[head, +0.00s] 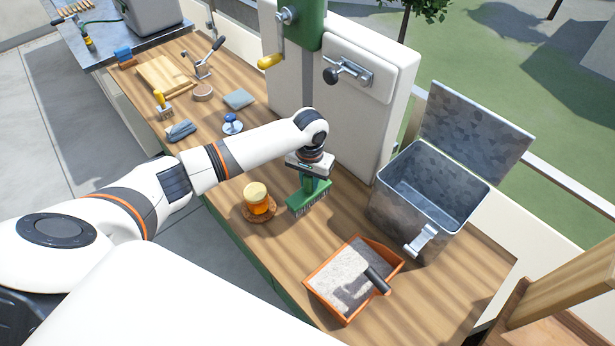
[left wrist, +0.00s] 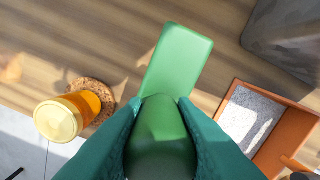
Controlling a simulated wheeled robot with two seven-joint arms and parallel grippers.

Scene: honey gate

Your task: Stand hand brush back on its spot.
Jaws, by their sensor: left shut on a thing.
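The green hand brush (head: 309,197) is in the middle of the head view, bristles down, at or just above the wooden bench top. My left gripper (head: 311,172) is over it, pointing down. In the left wrist view its two teal fingers (left wrist: 158,130) are shut around the rounded green handle of the brush (left wrist: 177,62), and the flat green block shows beyond them. I cannot tell whether the bristles touch the bench. No marked spot for the brush is clearly visible. My right gripper is not in view.
A honey jar (head: 257,197) on a cork coaster stands left of the brush. An orange dustpan-like tray (head: 318,282) with grey material lies in front. An open metal bin (head: 411,208) stands to the right. A white panel (head: 384,98) rises behind.

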